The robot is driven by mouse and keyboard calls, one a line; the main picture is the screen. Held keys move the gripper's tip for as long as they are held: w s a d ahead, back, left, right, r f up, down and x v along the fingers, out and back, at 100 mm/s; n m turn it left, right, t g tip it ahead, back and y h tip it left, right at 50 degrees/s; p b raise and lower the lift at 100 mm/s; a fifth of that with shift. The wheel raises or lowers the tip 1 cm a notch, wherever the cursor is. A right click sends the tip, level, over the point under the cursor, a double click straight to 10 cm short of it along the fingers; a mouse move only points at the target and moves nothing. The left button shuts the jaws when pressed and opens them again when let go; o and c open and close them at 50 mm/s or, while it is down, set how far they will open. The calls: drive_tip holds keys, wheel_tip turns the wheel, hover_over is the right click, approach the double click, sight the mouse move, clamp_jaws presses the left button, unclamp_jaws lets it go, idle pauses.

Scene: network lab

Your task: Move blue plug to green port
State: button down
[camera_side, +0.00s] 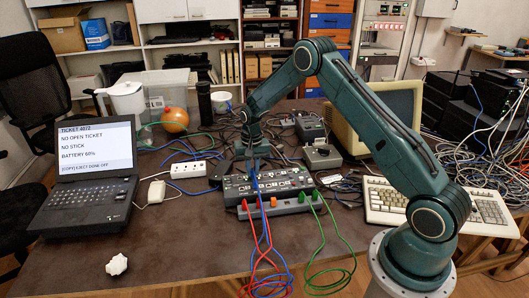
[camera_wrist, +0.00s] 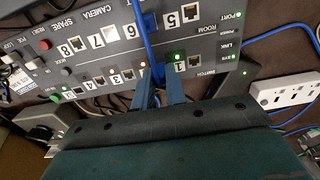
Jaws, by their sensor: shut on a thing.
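My gripper (camera_wrist: 160,84) is shut on the blue plug (camera_wrist: 158,72), over the lower row of the grey switch panel (camera_wrist: 215,47). The blue cable (camera_wrist: 143,28) runs from the plug across the panel. The plug is just left of port 1 (camera_wrist: 194,61); the fingers hide its tip, so I cannot tell whether it sits in a port. A green light (camera_wrist: 178,57) glows beside port 1. A green round button (camera_wrist: 57,98) is at the panel's lower left.
A front strip (camera_side: 285,206) holds red, orange and green plugs, with red, blue and green cables hanging from it. A white power strip (camera_side: 188,169) and laptop (camera_side: 88,178) are left; a keyboard (camera_side: 385,201) is right. Cables crowd the back; the front left table is mostly clear.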

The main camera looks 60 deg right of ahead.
drive_tip(key=shift+r, duration=0.35)
idle(0.3)
drive_tip(key=shift+r, duration=0.35)
drive_tip(key=shift+r, duration=0.35)
drive_tip(key=shift+r, duration=0.35)
drive_tip(key=shift+r, duration=0.35)
drive_tip(key=shift+r, duration=0.35)
drive_tip(key=shift+r, duration=0.15)
